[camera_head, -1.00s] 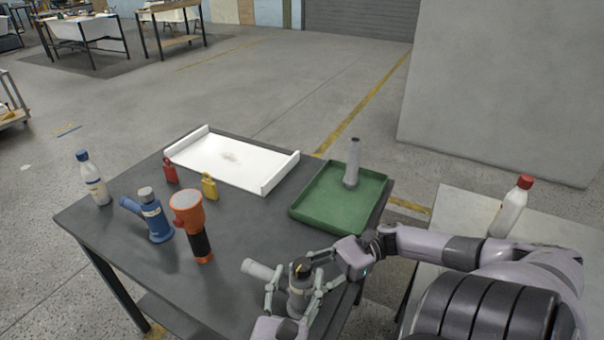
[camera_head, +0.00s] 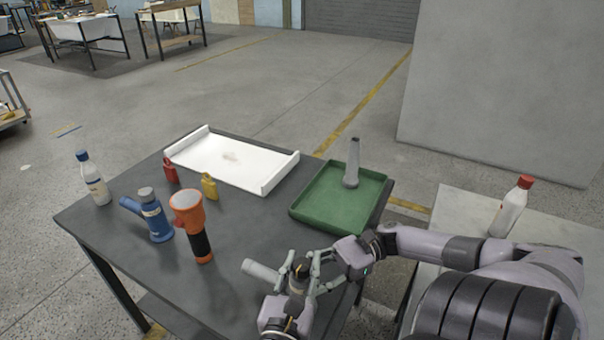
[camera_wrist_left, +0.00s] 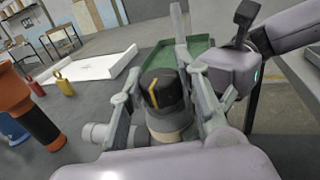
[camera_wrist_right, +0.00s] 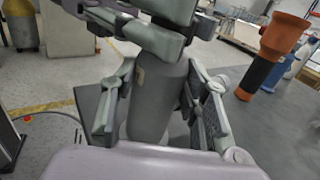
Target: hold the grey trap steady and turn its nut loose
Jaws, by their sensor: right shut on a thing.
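The grey trap stands near the table's front edge, its pale side pipe (camera_head: 262,270) pointing left. It shows in the left wrist view (camera_wrist_left: 97,134). Its dark top nut (camera_head: 299,272) has a yellow mark and shows clearly in the left wrist view (camera_wrist_left: 160,90). My left gripper (camera_head: 301,262) is open, one finger on each side of the nut (camera_wrist_left: 162,78), with small gaps. My right gripper (camera_head: 318,272) comes from the right and is shut on the grey body, seen in the right wrist view (camera_wrist_right: 152,108). The head view partly hides this grip.
A green tray (camera_head: 313,222) holding a grey cone-like piece (camera_head: 352,165) is behind my grippers. An orange torch (camera_head: 187,199), blue fitting (camera_head: 160,225), bottle (camera_head: 93,180), red padlock (camera_head: 170,172) and yellow padlock (camera_head: 209,188) stand left. A white shell (camera_head: 200,158) lies at the back.

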